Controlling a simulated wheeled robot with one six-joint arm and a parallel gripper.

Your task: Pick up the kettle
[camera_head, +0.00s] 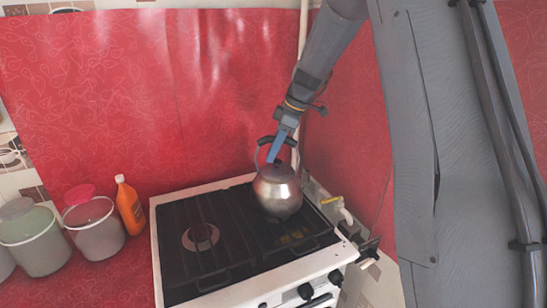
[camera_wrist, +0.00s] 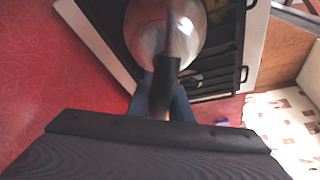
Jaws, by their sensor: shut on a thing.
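The kettle (camera_head: 277,193) is round and shiny metal with a dark arched handle, and it shows over the right part of the stove (camera_head: 161,246) in the head view. My gripper (camera_head: 277,149) comes from above with blue fingers and is shut on the kettle's handle. The kettle looks upright; whether its base touches the grate I cannot tell. In the wrist view the kettle's shiny body (camera_wrist: 150,30) fills the top middle, and the dark handle lies between the blue fingers of my gripper (camera_wrist: 165,92).
An orange bottle (camera_head: 130,207) and several buckets, one grey (camera_head: 96,236) and one greenish (camera_head: 36,245), stand left of the stove. A red-covered wall is behind. A pipe with a yellow-handled valve (camera_head: 331,200) is close on the right. The stove's left burner (camera_head: 200,237) is clear.

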